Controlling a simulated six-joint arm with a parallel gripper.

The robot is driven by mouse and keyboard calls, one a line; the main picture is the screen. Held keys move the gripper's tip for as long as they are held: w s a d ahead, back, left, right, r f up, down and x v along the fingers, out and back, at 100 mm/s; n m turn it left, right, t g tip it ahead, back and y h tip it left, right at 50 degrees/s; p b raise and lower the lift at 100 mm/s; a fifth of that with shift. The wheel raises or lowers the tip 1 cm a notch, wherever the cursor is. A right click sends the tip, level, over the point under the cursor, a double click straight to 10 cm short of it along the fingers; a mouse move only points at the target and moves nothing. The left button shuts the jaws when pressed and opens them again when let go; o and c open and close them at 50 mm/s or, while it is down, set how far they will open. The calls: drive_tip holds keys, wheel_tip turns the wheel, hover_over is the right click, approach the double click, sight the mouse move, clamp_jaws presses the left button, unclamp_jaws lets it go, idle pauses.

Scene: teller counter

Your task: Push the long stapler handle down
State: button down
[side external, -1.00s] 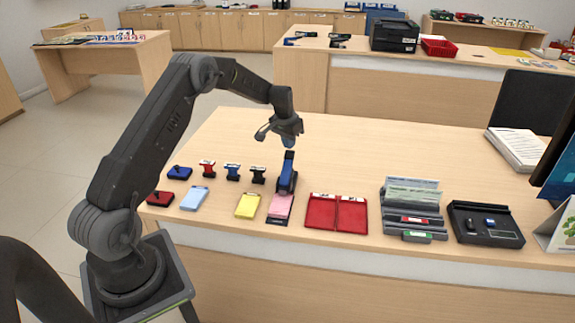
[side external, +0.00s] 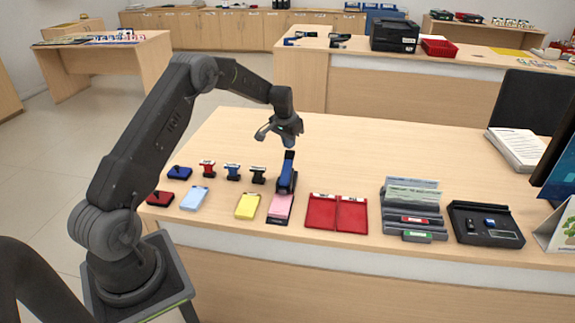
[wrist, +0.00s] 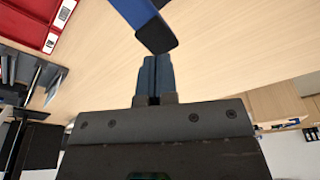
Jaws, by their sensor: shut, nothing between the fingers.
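The long stapler (side external: 287,173) stands on the counter with its blue handle raised, and pink paper (side external: 280,207) lies at its near end. In the wrist view the blue handle (wrist: 138,14) with its dark end (wrist: 157,37) shows at the top, just beyond my fingertips. My gripper (side external: 290,146) is shut and empty, pointing down above the far end of the handle. In the wrist view my closed fingers (wrist: 157,62) appear close to the handle's dark end. I cannot tell whether they touch it.
Several stamps, such as a black one (side external: 258,174), stand left of the stapler. A yellow pad (side external: 247,206) lies at its front left. A red folder (side external: 322,211) and a slip rack (side external: 414,227) lie to the right. The counter behind is clear.

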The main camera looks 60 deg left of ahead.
sight(289, 154)
drive_tip(key=shift+f, duration=0.1)
drive_tip(key=shift+f, duration=0.75)
drive_tip(key=shift+f, duration=0.35)
drive_tip(key=shift+s+f, duration=0.1)
drive_tip(key=shift+f, duration=1.25)
drive_tip(key=shift+r, duration=4.2)
